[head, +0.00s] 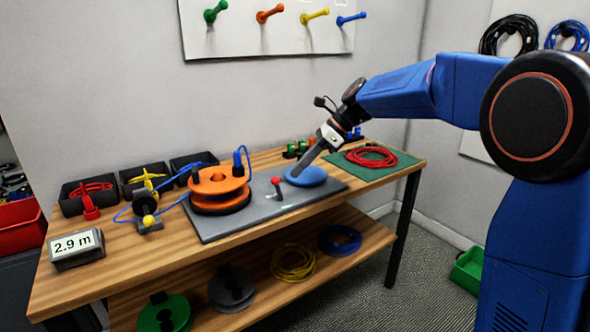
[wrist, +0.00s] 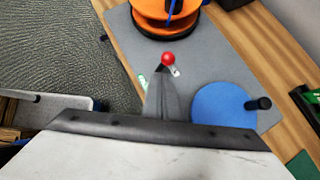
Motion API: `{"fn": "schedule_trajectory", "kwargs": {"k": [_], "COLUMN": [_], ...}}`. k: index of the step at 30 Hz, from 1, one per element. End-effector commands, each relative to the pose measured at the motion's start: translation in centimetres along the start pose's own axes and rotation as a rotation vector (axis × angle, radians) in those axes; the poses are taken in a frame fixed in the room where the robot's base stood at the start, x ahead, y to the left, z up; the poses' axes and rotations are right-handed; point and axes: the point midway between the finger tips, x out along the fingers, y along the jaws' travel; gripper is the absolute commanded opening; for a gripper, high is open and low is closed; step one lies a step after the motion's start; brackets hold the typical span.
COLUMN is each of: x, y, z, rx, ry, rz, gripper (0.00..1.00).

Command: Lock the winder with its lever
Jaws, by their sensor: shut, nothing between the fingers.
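The winder's grey base (head: 225,222) lies on the wooden bench, with an orange spool (head: 219,182) on its left and a blue crank disc (head: 307,177) on its right. Between them stands the lever, a short stem with a red ball knob (head: 276,180); the knob also shows in the wrist view (wrist: 168,59). Green and white marks lie on the base beside it. My gripper (head: 292,180) is shut and empty, pointing down just right of the lever. In the wrist view its fingertips (wrist: 161,75) reach close to the knob and hide part of the stem; I cannot tell whether they touch.
A blue cable runs from the spool past a small guide with a yellow ball (head: 149,220). Black bins (head: 92,195) line the back left. A length display (head: 77,249) reads 2.9 m. A red cable (head: 370,156) lies on a green mat at the right.

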Motion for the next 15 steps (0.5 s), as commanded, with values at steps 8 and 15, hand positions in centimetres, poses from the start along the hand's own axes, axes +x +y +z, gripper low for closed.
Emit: {"fn": "schedule_trajectory", "kwargs": {"k": [8,15], "x": [-4.7,-8.9], "y": [-0.5,-1.1], "z": [-0.5,-0.1], "rx": [-0.002,-0.001], "ry": [0.000,0.000], "rz": [-0.001,-0.001], "gripper": [0.00,0.00]}}
